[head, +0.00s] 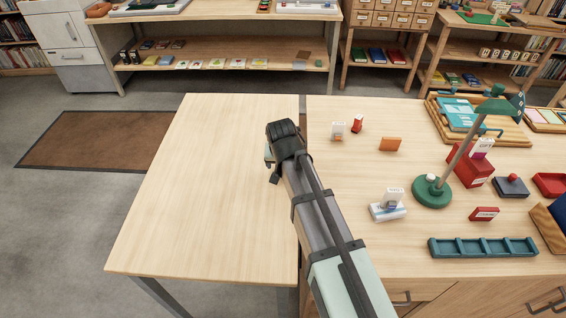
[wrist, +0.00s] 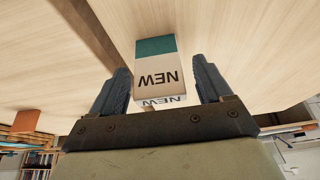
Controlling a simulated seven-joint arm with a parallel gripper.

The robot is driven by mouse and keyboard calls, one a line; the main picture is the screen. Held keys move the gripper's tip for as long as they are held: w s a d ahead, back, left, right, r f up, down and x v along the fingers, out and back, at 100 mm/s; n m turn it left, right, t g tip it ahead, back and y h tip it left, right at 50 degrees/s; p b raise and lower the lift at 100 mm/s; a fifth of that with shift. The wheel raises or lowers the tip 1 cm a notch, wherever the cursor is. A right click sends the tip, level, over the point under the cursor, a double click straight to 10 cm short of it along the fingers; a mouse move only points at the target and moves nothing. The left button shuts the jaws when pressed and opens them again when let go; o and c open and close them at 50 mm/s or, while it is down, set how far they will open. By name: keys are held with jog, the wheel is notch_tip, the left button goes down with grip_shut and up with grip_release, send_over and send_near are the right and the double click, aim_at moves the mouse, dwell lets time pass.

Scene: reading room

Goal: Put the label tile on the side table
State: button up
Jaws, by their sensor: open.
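The label tile (wrist: 158,72) is a white block with a teal band and the word NEW, seen upside down in the wrist view. It is between the fingers of my gripper (wrist: 160,88), with a gap on each side. My gripper is open and also shows in the head view (head: 272,165), over the right edge of the side table (head: 190,190). In the head view my gripper hides most of the tile, and only a small part shows at its left. The tile appears to stand on the side table's pale top.
A narrow gap separates the side table from the desk (head: 350,240). The desk holds an orange block (head: 390,144), a green lamp (head: 432,191), a white block on a base (head: 388,211) and a teal compartment tray (head: 483,248). The rest of the side table is bare.

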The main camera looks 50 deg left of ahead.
jog(key=v, duration=1.2)
jog(key=shift+r, duration=0.15)
dwell(0.5)
